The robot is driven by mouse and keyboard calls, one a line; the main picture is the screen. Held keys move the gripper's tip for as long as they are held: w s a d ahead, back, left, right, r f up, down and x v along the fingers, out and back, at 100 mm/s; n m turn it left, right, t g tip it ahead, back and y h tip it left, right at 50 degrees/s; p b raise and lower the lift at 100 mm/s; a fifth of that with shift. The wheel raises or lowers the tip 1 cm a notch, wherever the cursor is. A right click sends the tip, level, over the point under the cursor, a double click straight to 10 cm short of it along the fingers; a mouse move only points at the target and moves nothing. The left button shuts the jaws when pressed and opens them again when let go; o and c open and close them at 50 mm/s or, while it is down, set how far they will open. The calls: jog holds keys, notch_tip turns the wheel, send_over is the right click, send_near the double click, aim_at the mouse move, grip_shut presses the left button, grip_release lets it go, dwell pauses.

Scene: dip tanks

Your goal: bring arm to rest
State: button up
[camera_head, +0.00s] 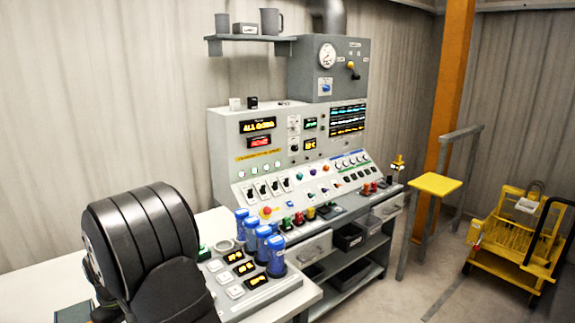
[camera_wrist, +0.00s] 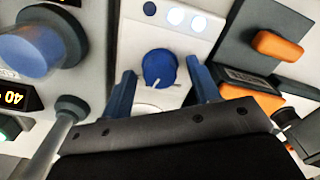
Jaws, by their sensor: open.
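My gripper (camera_wrist: 160,66) is open in the wrist view, its two blue fingers apart. A round blue knob (camera_wrist: 158,68) with a white pointer mark shows between the fingers, on a white panel. Whether the fingers touch it I cannot tell. In the head view my dark arm fills the lower left, and the gripper cannot be made out there. The grey control console (camera_head: 232,155) stands beyond the arm, with lit displays, switches and knobs.
Several blue-capped cylinders (camera_head: 276,262) stand on the near panel beside my arm. In the wrist view a large blue knob (camera_wrist: 35,48), a grey lever (camera_wrist: 55,140) and an orange switch (camera_wrist: 277,45) surround the gripper. A yellow stool (camera_head: 435,185) and yellow cart (camera_head: 515,245) stand right.

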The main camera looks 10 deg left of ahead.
dwell(0.3)
notch_tip(320, 180, up, 17)
notch_tip(320, 180, down, 17)
jog(key=shift+f, duration=0.1)
jog(key=n, duration=0.5)
jog(key=shift+n, duration=0.3)
jog(key=n, duration=0.6)
jog(key=shift+r, duration=1.15)
